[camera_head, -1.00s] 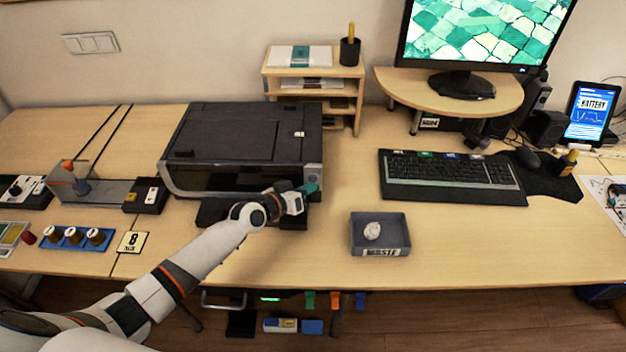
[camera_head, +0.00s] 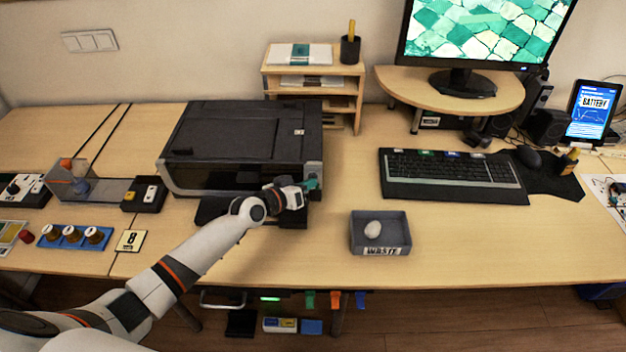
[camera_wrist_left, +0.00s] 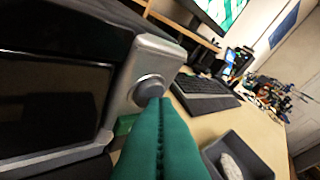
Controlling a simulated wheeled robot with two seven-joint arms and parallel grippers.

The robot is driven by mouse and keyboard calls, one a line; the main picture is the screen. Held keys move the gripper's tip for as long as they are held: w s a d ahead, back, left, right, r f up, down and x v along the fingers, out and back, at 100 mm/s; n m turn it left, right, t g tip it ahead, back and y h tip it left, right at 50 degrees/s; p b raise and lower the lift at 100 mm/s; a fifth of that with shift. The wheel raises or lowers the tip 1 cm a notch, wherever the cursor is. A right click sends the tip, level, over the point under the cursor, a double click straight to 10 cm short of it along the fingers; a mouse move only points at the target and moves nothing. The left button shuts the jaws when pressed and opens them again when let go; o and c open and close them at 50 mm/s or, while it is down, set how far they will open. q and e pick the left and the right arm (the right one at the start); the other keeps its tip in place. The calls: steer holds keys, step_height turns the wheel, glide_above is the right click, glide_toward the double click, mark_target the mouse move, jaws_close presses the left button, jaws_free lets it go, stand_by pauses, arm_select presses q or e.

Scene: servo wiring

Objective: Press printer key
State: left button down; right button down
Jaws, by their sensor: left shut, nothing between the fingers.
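The black printer (camera_head: 240,130) stands on the desk with its grey control strip (camera_head: 313,172) at the front right corner. In the left wrist view, the round grey printer key (camera_wrist_left: 148,88) sits on that strip. My left gripper (camera_head: 313,184) has green fingers, shut together and empty, at the printer's front right corner. In the left wrist view, the fingertips (camera_wrist_left: 161,102) overlap the lower right edge of the key. I cannot tell whether they touch it. In the head view, the gripper hides the lower part of the strip. My right gripper is not in view.
A waste tray (camera_head: 357,246) with a pale crumpled lump stands to the right of the arm. A keyboard (camera_head: 450,172) lies farther right. A wooden shelf (camera_head: 270,82) stands behind the printer. The desk between printer and keyboard is clear.

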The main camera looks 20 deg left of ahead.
arm_select(q)
steer(key=shift+s, duration=0.2)
steer(key=shift+s+d+p, duration=0.1)
steer(key=shift+s+p, duration=0.15)
steer(key=shift+p, duration=0.05)
stand_by(0.3)
steer(key=s+p, duration=0.1)
steer(key=s, duration=0.1)
steer(key=s+d+p, duration=0.1)
steer(key=s, duration=0.1)
steer(key=shift+r+p, duration=0.15)
steer(key=shift+p, duration=0.25)
steer(key=shift+s+d+p, duration=0.35)
steer(key=shift+s+p, duration=0.1)
steer(key=shift+s, duration=0.45)
